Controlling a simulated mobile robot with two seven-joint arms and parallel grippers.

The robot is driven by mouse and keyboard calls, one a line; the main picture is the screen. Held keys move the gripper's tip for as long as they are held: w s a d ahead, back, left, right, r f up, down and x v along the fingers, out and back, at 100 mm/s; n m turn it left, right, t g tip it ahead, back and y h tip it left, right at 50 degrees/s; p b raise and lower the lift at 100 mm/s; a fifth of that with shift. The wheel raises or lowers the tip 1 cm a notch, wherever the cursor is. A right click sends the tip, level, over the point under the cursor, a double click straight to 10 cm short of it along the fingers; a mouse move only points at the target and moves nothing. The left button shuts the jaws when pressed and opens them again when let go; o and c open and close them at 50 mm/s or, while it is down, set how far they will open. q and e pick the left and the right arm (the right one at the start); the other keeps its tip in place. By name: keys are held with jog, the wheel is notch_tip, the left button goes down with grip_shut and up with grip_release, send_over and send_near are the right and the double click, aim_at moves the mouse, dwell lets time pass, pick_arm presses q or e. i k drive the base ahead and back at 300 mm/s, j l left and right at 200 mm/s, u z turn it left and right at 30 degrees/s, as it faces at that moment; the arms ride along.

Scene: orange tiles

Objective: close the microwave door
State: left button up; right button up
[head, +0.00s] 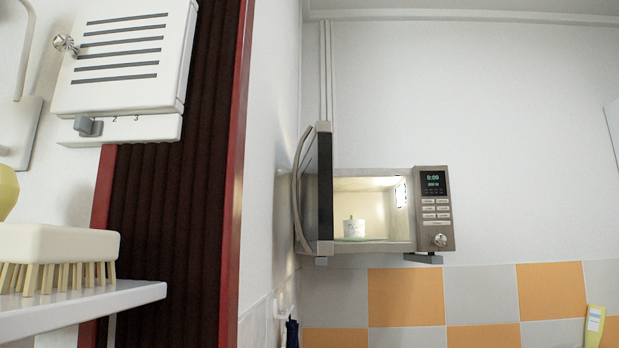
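The microwave (428,208) is mounted on the wall in the middle of the head view, above the tiles. Its door (325,190) stands wide open, swung out on the left side, with a curved handle (298,190) on its left. The lit inside holds a small white cup (354,228) with a green detail. The control panel with a green display is on the right of the microwave. Neither of my grippers is in view.
A white shelf (80,305) with a brush (60,258) on it juts in at the lower left. A dark red curtain-like panel (175,200) and a white wall box (125,60) are on the left. A yellow-green bottle (594,326) stands at the lower right. The wall right of the microwave is clear.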

aim_at(312, 178)
jog(key=i+l, duration=0.45)
jog(key=l, duration=0.3)
jog(key=i+l+u, duration=0.15)
jog(key=u, duration=0.15)
jog(key=i+l+u, duration=0.1)
jog(key=l+u, duration=0.2)
